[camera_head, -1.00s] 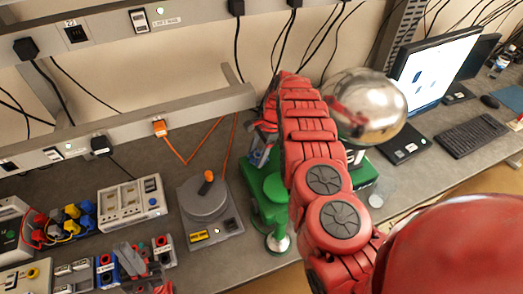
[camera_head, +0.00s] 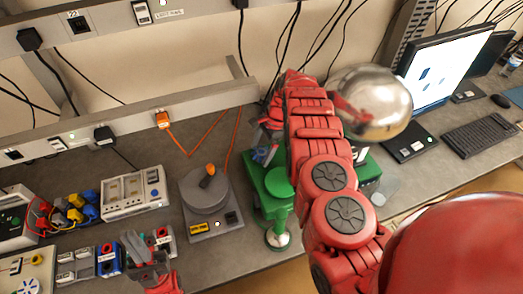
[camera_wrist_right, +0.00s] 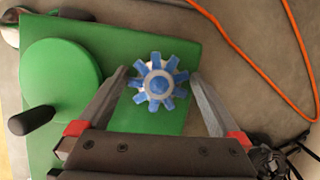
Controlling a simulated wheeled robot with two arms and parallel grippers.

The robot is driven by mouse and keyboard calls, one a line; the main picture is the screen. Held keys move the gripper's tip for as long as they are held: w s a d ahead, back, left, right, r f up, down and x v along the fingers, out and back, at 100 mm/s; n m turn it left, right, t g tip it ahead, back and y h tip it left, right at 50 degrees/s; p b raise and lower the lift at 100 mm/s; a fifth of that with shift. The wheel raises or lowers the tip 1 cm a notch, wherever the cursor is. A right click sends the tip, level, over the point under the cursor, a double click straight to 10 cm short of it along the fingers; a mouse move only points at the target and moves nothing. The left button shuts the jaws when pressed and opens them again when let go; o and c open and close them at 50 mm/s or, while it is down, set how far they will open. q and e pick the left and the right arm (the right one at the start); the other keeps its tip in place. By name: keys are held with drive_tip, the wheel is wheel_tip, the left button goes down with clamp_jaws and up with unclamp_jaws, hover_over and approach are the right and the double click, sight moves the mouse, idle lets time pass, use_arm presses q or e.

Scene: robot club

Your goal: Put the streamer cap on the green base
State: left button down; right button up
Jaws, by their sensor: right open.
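The streamer cap (camera_wrist_right: 159,85), a blue star-shaped piece with a pale ring around its middle, shows in the right wrist view. It lies between the two fingers of my right gripper (camera_wrist_right: 162,82), which is open with a finger on either side. The green base (camera_wrist_right: 110,113) lies behind the cap; I cannot tell whether the cap touches it. In the head view the green base (camera_head: 268,190) is partly hidden by my right arm, and the cap is not clearly visible. My left gripper (camera_head: 132,243) is low at the left over the bench; its jaw opening is unclear.
A shiny metal sphere (camera_head: 371,103) stands behind my right arm. A grey device with an orange knob (camera_head: 207,178) is left of the green base. Electrical boxes (camera_head: 133,195) crowd the left bench. An orange cable (camera_wrist_right: 252,55) runs beside the base. A monitor and keyboard (camera_head: 480,135) are right.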

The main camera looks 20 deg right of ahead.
drive_tip(key=v, duration=1.2)
